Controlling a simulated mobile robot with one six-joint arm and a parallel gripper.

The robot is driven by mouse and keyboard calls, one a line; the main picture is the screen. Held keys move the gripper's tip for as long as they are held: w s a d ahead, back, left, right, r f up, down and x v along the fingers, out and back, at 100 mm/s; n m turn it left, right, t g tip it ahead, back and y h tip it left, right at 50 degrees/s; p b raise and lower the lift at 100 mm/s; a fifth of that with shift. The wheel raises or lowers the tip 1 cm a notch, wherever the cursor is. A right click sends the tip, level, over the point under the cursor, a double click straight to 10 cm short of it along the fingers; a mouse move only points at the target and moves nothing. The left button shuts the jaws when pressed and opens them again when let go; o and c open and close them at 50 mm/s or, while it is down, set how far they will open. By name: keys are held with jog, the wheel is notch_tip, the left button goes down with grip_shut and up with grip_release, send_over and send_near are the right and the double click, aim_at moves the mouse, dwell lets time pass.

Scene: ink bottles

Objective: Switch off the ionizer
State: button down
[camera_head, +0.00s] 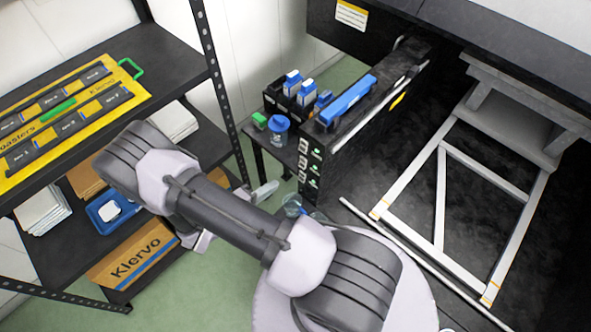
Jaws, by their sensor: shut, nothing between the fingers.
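No label names the ionizer, so I cannot tell for sure which thing it is. A long blue bar (347,99) lies along the top of a black unit right of centre. The unit's near end is a panel with a column of small switches (304,163) and green marks beside them. The switch positions are too small to read. My arm crosses the lower middle of the view, left of and below this panel.
A small black side table (272,160) holds a blue-lidded jar (280,127), a green item and blue-and-white bottles. A white frame (440,205) lies at right.

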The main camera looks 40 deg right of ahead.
aim_at(303, 166)
jog(key=b+x, duration=0.3)
jog(key=x, duration=0.9)
jog(key=shift+w+d, duration=0.1)
jog(key=shift+d+f+b, duration=0.1)
jog(key=shift+f+b, duration=0.05)
jog(key=shift+b, duration=0.15)
